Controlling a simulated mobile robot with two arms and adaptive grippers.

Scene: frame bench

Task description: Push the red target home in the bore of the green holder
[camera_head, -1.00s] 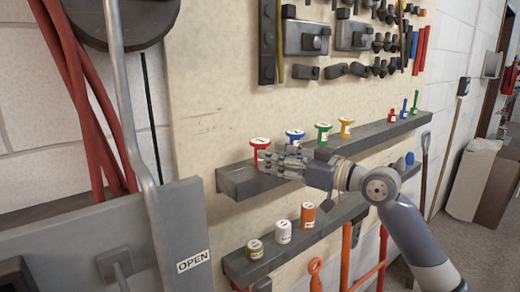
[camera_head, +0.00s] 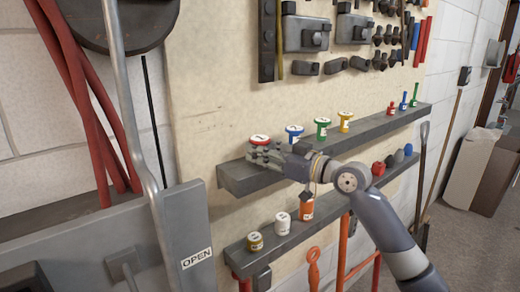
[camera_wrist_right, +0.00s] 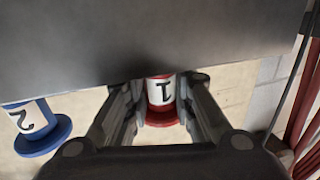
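A red spool-shaped piece (camera_head: 260,140) with a white label stands at the left end of the upper shelf. It also shows in the right wrist view, as a red piece marked 1 (camera_wrist_right: 160,97). My right gripper (camera_head: 264,155) is at it, with one finger on each side. The fingers look open around it; whether they touch it is hard to tell. They hide its lower part in the head view. A green spool-shaped piece (camera_head: 322,128) stands farther right on the same shelf. A smaller red piece (camera_head: 391,108) stands near the right end. My left gripper is out of view.
A blue piece (camera_head: 294,132) stands between the red and green ones, marked 2 in the wrist view (camera_wrist_right: 38,130). A yellow piece (camera_head: 345,121) follows. The lower shelf (camera_head: 285,243) holds several pieces. A grey OPEN panel (camera_head: 185,235) stands at the left.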

